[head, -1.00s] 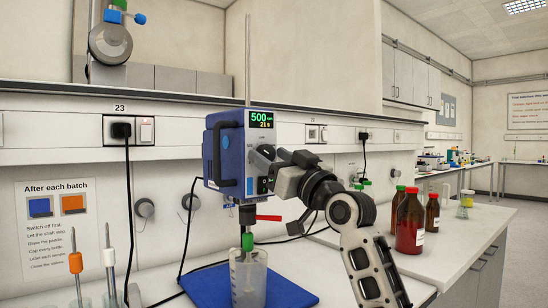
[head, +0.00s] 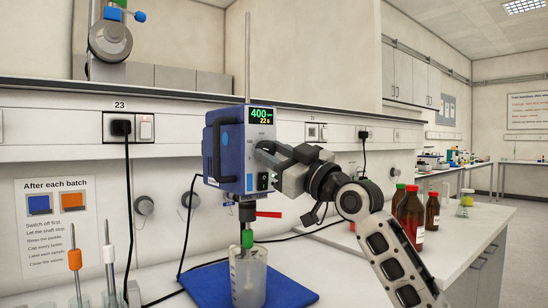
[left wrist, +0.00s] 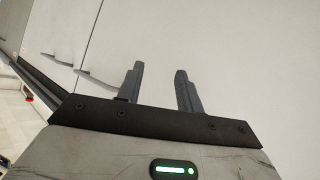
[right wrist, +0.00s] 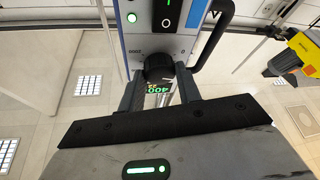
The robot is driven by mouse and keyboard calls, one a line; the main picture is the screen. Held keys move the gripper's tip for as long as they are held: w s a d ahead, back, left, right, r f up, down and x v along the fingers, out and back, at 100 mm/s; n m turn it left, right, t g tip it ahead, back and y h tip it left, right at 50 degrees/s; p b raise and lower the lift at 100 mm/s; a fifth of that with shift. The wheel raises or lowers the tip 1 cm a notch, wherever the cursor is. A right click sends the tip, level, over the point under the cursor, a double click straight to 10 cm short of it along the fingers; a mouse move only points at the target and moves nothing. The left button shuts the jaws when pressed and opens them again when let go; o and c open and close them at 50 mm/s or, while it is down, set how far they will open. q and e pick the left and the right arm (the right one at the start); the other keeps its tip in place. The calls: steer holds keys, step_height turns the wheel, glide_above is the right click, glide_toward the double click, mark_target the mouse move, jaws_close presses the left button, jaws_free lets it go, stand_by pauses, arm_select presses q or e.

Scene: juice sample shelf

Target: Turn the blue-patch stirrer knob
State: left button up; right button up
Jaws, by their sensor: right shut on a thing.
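The blue stirrer (head: 228,150) hangs on its rod above a blue mat (head: 205,290). Its display (head: 261,115) reads 400 with 22 s, and a blue patch (head: 249,183) is on its front. The round black knob (right wrist: 157,66) shows in the right wrist view, below the blue patch there. My right gripper (head: 266,153) is shut on this knob, one finger on each side; in the head view it covers the knob. My left gripper (left wrist: 158,82) is open and empty before a pale surface, outside the head view.
A beaker (head: 248,276) stands under the stirrer around its shaft. Brown bottles (head: 411,215) stand to the right of my right arm. Cables run behind the stirrer. A yellow device (right wrist: 300,55) is right in the right wrist view.

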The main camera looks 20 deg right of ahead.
steer(key=n+g, duration=0.1)
steer(key=n, duration=0.1)
steer(key=shift+d+n+y, duration=0.15)
steer(key=shift+n+y, duration=0.15)
steer(key=shift+y, duration=0.1)
steer(key=n+g, duration=0.1)
steer(key=n, duration=0.2)
steer(key=shift+r+y, duration=0.1)
steer(key=shift+y, duration=0.3)
steer(key=n+g, duration=0.2)
steer(key=n, duration=0.2)
steer(key=shift+r+y+p, duration=0.1)
steer(key=shift+y+p, duration=0.2)
steer(key=shift+p, duration=0.05)
steer(key=shift+n, duration=0.6)
steer(key=o, duration=1)
